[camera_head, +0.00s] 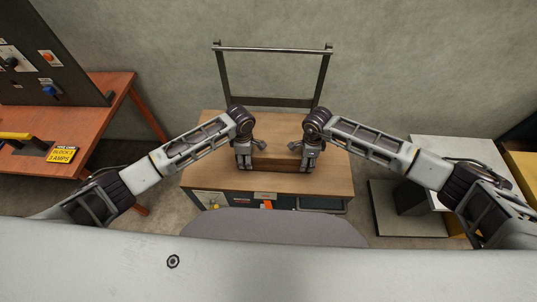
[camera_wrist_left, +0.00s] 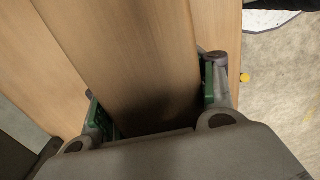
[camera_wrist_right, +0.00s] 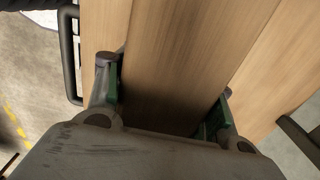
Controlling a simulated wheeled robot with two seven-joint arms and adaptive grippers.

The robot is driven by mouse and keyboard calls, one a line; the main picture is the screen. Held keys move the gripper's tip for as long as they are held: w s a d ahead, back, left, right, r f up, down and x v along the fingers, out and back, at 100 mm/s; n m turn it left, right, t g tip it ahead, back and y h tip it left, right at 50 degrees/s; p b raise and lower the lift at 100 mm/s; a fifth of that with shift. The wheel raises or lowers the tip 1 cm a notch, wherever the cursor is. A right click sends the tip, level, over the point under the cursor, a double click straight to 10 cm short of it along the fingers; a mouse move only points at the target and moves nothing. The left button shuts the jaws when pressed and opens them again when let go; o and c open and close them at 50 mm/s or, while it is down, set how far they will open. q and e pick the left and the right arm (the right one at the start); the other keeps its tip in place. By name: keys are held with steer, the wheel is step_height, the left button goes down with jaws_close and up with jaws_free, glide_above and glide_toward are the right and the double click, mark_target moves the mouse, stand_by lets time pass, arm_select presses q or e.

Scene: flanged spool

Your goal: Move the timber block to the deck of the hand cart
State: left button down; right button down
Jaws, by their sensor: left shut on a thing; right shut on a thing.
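The timber block (camera_head: 275,162) is a light wooden bar lying crosswise between my two grippers, over the wooden deck (camera_head: 325,184) of the hand cart. My left gripper (camera_head: 243,164) is shut on its left end and my right gripper (camera_head: 308,164) on its right end. The block also fills the middle of the left wrist view (camera_wrist_left: 130,60) and the right wrist view (camera_wrist_right: 175,60), with a finger on each side. It looks level and close to the deck. I cannot tell whether it touches it.
The cart's upright metal handle (camera_head: 272,49) stands behind the deck. An orange-red bench (camera_head: 95,122) with a panel (camera_head: 45,60) is at left. A pale table (camera_head: 455,150) stands at right. Bare deck lies on both sides of the grippers.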

arm_select(q)
steer(key=shift+f+b, duration=0.3)
steer(key=shift+f, duration=0.1)
arm_select(e)
steer(key=shift+w+a+f, duration=0.1)
steer(key=shift+f, duration=0.15)
arm_select(q)
steer(key=c, duration=0.5)
jaws_free()
arm_select(e)
steer(key=c, duration=0.6)
jaws_free()
steer(key=shift+o, duration=0.2)
steer(key=shift+f, duration=0.1)
arm_select(q)
steer(key=shift+r, duration=0.1)
steer(key=shift+r, duration=5.95)
arm_select(e)
steer(key=shift+r, duration=6)
arm_select(q)
steer(key=shift+s+f, duration=0.1)
arm_select(e)
steer(key=shift+s, duration=0.2)
